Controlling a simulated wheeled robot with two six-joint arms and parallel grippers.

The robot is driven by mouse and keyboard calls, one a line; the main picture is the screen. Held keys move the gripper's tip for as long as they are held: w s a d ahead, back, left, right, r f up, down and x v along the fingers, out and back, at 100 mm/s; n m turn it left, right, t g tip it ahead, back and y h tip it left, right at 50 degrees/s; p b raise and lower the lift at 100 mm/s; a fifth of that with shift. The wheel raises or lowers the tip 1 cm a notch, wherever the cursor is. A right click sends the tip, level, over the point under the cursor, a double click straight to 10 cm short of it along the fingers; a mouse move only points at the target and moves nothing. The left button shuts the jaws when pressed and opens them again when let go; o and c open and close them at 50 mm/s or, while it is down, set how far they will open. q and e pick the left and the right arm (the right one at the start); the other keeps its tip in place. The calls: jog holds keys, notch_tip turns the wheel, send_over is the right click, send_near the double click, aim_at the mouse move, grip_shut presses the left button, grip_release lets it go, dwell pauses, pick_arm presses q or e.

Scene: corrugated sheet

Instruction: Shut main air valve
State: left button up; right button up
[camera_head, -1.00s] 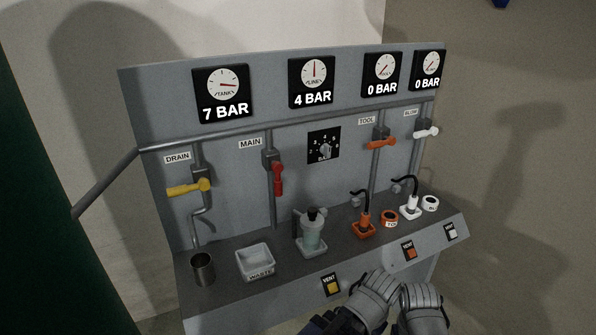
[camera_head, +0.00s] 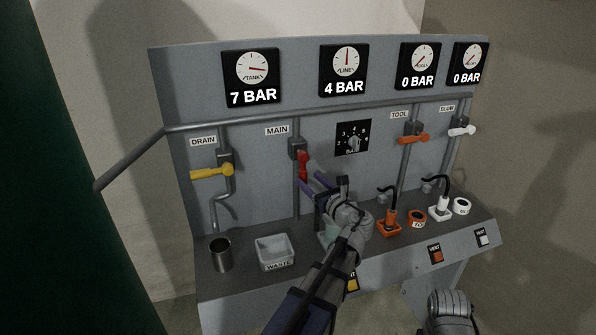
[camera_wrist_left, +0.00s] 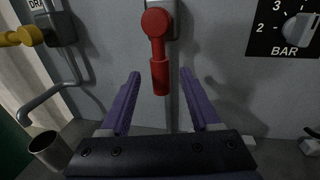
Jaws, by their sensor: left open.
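The main air valve has a red lever (camera_head: 303,166) that hangs straight down under the MAIN label (camera_head: 277,130). In the left wrist view the red lever (camera_wrist_left: 160,70) hangs vertically ahead, its lower end between the lines of my two purple fingers. My left gripper (camera_head: 313,183) is open and empty, just below and right of the lever in the head view. The fingertips (camera_wrist_left: 160,75) stand either side of it in the wrist view, with gaps and no visible contact. Of my right arm only a grey part shows at the bottom edge; its fingers are not seen.
A yellow DRAIN lever (camera_head: 211,172) lies left and a regulator dial (camera_head: 353,139) right. A metal cup (camera_head: 220,254) and WASTE tray (camera_head: 275,250) stand on the ledge. Gauges read TANK 7 BAR (camera_head: 252,78) and LINE 4 BAR (camera_head: 345,71).

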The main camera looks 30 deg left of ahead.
pick_arm(q)
jog(key=shift+w+a+r, duration=0.1)
jog(key=shift+a+r, duration=0.05)
jog(key=x, duration=0.7)
jog(key=shift+w+a, duration=0.15)
jog(key=shift+a, duration=0.15)
jog(key=shift+c, duration=0.2)
grip_shut()
dwell(1.0)
